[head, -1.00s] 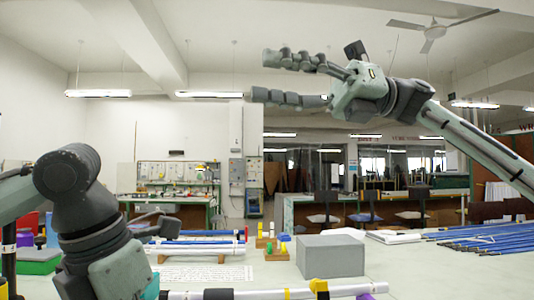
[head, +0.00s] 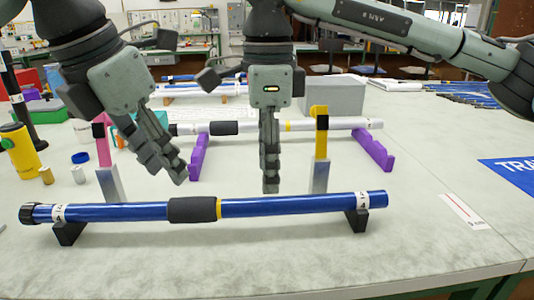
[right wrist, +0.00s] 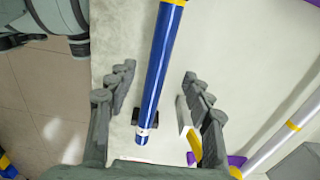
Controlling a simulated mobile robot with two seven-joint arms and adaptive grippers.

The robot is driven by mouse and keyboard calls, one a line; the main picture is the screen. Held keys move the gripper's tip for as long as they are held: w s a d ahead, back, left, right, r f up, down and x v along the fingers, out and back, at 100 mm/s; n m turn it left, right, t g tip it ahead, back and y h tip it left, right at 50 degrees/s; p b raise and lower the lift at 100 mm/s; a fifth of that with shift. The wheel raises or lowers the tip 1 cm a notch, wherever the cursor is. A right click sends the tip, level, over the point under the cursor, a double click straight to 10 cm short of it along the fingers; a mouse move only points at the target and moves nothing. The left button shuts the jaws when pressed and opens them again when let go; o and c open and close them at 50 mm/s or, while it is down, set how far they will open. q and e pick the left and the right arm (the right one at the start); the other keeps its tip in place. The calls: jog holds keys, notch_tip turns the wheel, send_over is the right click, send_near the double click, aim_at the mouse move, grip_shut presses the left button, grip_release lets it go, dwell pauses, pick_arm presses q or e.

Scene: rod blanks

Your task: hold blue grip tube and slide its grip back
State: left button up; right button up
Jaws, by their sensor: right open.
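The blue tube (head: 290,207) lies level across two black supports (head: 68,232) at the front of the table. Its black grip (head: 193,210) sits around it left of the middle, with a yellow ring (head: 218,208) at the grip's right end. My right gripper (head: 270,188) points down over the tube, right of the ring. In the right wrist view its open fingers (right wrist: 155,88) stand either side of the blue tube (right wrist: 160,65), apart from it. My left gripper (head: 182,180) hangs tilted above the grip; its fingers overlap edge-on, so I cannot tell their opening.
Close behind, a white tube (head: 265,128) lies on purple supports (head: 373,150). Upright posts with yellow (head: 321,135) and pink (head: 103,150) tops stand near the blue tube. A yellow bottle (head: 20,150) is at left, a grey box (head: 332,97) behind. The front strip is clear.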

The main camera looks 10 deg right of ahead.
aim_at(268, 199)
notch_tip(268, 199, down, 7)
jog(key=shift+r, duration=0.15)
jog(key=shift+c, duration=0.4)
